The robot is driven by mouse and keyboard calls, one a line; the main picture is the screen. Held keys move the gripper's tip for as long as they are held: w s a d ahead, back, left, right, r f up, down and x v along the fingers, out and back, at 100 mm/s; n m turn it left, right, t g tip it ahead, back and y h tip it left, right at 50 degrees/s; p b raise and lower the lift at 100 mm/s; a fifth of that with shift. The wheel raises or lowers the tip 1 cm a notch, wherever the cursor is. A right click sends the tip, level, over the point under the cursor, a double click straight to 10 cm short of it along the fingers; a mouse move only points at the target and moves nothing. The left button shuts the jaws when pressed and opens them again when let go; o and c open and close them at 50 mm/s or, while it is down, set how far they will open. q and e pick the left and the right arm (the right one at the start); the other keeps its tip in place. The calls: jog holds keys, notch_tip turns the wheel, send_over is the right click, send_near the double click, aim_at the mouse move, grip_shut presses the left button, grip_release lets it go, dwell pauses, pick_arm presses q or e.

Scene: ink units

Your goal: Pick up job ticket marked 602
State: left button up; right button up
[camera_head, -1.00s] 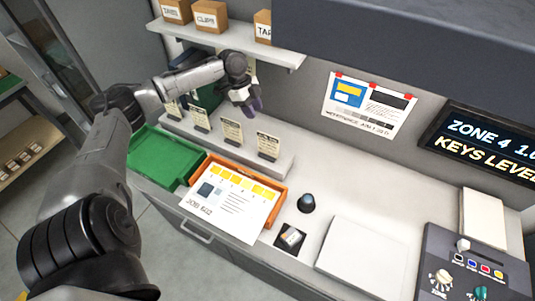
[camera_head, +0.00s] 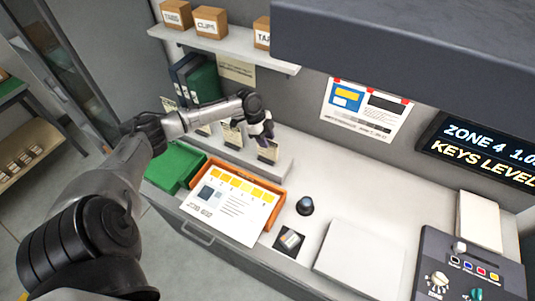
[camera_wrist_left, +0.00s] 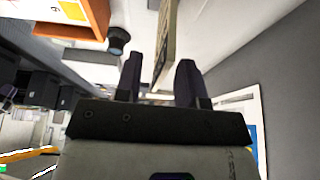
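A white sheet (camera_head: 232,205) with yellow blocks and a label that seems to read JOB 602 lies over the orange tray (camera_head: 273,216). Several small upright cards stand on the grey ledge, among them the right-hand card (camera_head: 268,151) and its neighbour (camera_head: 232,135); their print is too small to read. My left gripper (camera_head: 264,134) is low at the right-hand card. In the left wrist view my left gripper (camera_wrist_left: 158,70) is open, its dark fingers apart, with a card (camera_wrist_left: 167,38) seen nearly edge-on between or just beyond them. My right gripper is out of view.
A green tray (camera_head: 172,166) is left of the orange one. A dark round knob (camera_head: 305,206), a small black pad (camera_head: 288,241) and a white slab (camera_head: 361,255) are to the right. A shelf with boxes (camera_head: 211,22) hangs above.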

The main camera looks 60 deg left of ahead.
pick_arm(q)
jog(key=shift+x, duration=0.85)
jog(key=shift+a, duration=0.1)
jog(key=shift+c, duration=0.5)
grip_shut()
